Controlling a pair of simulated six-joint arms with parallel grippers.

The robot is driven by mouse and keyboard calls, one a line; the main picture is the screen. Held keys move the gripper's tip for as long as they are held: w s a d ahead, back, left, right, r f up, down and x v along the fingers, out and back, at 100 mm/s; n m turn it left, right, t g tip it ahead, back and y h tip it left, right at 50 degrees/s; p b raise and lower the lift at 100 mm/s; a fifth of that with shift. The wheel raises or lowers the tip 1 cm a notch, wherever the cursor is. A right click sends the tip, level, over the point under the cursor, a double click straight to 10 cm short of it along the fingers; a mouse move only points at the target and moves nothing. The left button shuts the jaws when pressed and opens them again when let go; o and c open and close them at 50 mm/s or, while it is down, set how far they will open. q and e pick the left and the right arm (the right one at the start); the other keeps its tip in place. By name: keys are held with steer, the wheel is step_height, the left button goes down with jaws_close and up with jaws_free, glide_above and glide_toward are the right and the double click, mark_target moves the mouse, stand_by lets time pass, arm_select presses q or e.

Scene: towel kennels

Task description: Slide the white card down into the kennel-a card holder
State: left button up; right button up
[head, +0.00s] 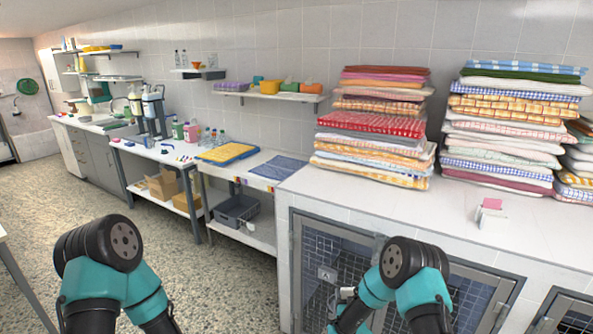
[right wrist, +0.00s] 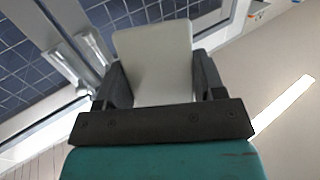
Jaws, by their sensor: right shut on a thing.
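My right gripper (right wrist: 160,80) is shut on a white card (right wrist: 153,50) in the right wrist view. The card stands out past the dark fingers, with its far edge free. In the head view my right arm reaches down in front of the kennel doors, and a small pale part (head: 347,292) shows by its far end. A small light plate (head: 327,274) is on the left kennel door (head: 310,255); I cannot tell whether it is the card holder. A bare metal fitting (right wrist: 92,50) shows left of the card in the wrist view. My left gripper is out of view.
Tall stacks of folded towels (head: 372,150) (head: 510,130) stand on the white counter (head: 420,205) above the kennels. A small pink and white item (head: 490,213) sits near its front. The floor at left is clear.

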steer(key=w+a+r, duration=0.1)
steer(key=w+r, duration=0.2)
steer(key=w, duration=0.3)
steer(key=w+a+r, duration=0.2)
steer(key=w+r, duration=0.2)
steer(key=w, duration=0.2)
steer(key=w+a+r, duration=0.1)
steer(key=w+r, duration=0.3)
steer(key=w, duration=0.2)
steer(key=shift+a, duration=0.4)
steer(key=shift+f, duration=0.1)
steer(key=s+d+f, duration=0.2)
steer(key=s+f, duration=0.1)
steer(key=s, duration=0.4)
steer(key=s+d+f, duration=0.3)
steer(key=s+f, duration=0.1)
steer(key=s, duration=0.4)
steer(key=s+d+f, duration=0.2)
steer(key=s+f, duration=0.1)
steer(key=s, duration=0.5)
steer(key=shift+s+d+f, duration=0.2)
steer(key=shift+d+f, duration=0.1)
